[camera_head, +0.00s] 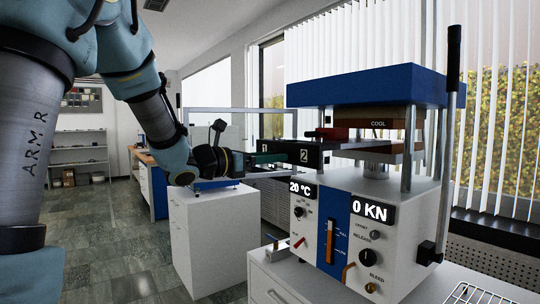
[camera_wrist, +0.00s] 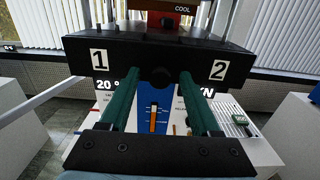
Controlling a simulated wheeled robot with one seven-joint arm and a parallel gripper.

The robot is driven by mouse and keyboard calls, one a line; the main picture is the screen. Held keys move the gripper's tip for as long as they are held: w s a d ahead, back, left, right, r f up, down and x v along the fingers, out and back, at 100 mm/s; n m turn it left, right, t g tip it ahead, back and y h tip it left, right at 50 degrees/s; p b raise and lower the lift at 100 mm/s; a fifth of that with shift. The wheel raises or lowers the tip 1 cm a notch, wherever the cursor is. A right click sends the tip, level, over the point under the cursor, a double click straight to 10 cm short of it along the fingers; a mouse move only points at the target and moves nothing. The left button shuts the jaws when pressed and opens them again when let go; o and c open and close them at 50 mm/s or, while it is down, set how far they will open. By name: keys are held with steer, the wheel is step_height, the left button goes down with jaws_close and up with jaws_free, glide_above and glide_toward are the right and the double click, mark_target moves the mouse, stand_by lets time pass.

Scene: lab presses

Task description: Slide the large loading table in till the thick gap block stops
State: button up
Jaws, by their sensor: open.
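The large loading table (camera_head: 292,151) is a black slab with number plates 1 and 2 on its front. It sticks out to the left of the press in the head view. In the wrist view its front (camera_wrist: 158,55) fills the upper middle, with a dark round knob (camera_wrist: 160,77) at its centre. A red block (camera_wrist: 171,20), perhaps the thick gap block, shows above the table; its contact is unclear. My gripper (camera_head: 281,157) is at the table's front.
The press has a blue top (camera_head: 365,84), a brown platen marked COOL (camera_head: 378,123) and a white control box (camera_head: 345,230) reading 20 °C and 0 KN. A black lever (camera_head: 452,80) stands at its right. A white cabinet (camera_head: 207,240) is left; a wire rack (camera_head: 475,294) lies at lower right.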

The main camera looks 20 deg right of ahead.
jaws_close()
steer(key=w+d+b, duration=0.2)
steer(key=d+b, duration=0.3)
steer(key=d, duration=0.6)
steer(key=shift+d, duration=0.15)
steer(key=shift+w, duration=0.1)
jaws_free()
